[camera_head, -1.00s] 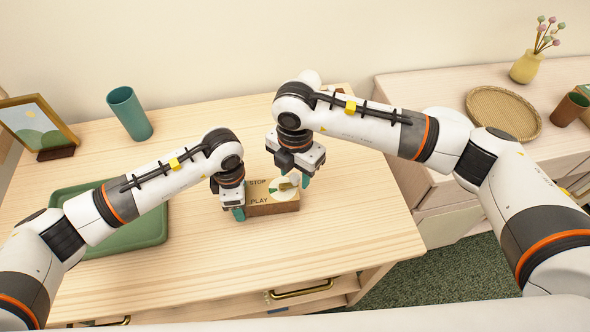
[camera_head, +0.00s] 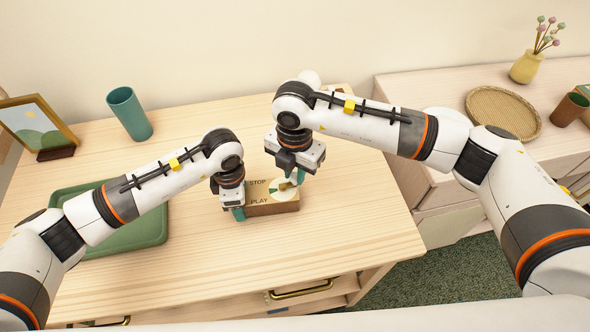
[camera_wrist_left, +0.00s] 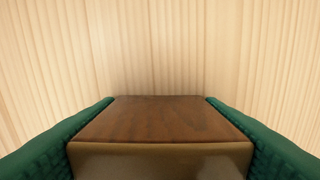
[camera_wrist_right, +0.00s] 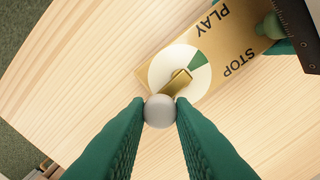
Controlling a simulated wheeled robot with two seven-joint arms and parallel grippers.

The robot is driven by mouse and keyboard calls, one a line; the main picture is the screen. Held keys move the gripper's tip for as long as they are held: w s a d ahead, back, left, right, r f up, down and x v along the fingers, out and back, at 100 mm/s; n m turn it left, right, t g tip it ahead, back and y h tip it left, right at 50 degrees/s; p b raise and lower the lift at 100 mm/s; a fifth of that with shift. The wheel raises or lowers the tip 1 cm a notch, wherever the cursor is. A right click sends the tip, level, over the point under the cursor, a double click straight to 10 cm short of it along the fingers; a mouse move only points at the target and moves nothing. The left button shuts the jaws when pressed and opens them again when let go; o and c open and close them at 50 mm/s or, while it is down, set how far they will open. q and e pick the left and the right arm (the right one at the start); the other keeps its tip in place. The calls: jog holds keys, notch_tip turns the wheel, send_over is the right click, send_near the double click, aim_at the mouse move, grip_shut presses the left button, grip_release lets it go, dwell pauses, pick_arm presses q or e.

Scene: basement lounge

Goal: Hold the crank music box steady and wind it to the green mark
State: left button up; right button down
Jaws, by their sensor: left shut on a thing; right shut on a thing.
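The music box (camera_head: 272,209) is a small wooden block with a brass top marked STOP and PLAY, standing on the table. My left gripper (camera_head: 238,213) is shut on its left end; the left wrist view shows the brown wooden body (camera_wrist_left: 160,120) between both green fingers. On top is a white dial (camera_wrist_right: 160,68) with a green mark (camera_wrist_right: 201,64). A brass crank (camera_wrist_right: 177,82) ends in a grey ball knob (camera_wrist_right: 160,111). My right gripper (camera_wrist_right: 158,115) is shut on this knob.
A green tray (camera_head: 150,230) lies left of the box, partly behind my left arm. A teal cup (camera_head: 130,113) and a picture frame (camera_head: 38,127) stand farther back. The table front is clear. A side cabinet holds a woven tray (camera_head: 503,112) and a yellow vase (camera_head: 525,67).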

jog(key=n, duration=0.3)
jog(key=shift+w+a, duration=0.2)
jog(key=shift+w, duration=0.2)
jog(key=n, duration=0.5)
jog(key=shift+w+a, duration=0.35)
jog(key=shift+w, duration=0.05)
jog(key=n, duration=0.3)
jog(key=a+n, duration=0.1)
jog(key=shift+w+n, duration=0.25)
jog(key=shift+n, duration=0.05)
jog(key=n, duration=0.2)
jog(key=a+n, duration=0.1)
jog(key=n, duration=0.3)
jog(key=a+n, duration=0.1)
jog(key=n, duration=0.5)
jog(key=shift+s+a+n, duration=0.3)
jog(key=shift+s+a, duration=0.1)
jog(key=n, duration=0.3)
jog(key=shift+s+a+n, duration=0.25)
jog(key=shift+s+n, duration=0.05)
jog(key=shift+s, duration=0.05)
jog(key=shift+s+a+n, duration=0.1)
jog(key=shift+s+n, duration=0.1)
jog(key=shift+n, duration=0.7)
jog(key=shift+s+n, duration=0.2)
jog(key=shift+n, duration=0.7)
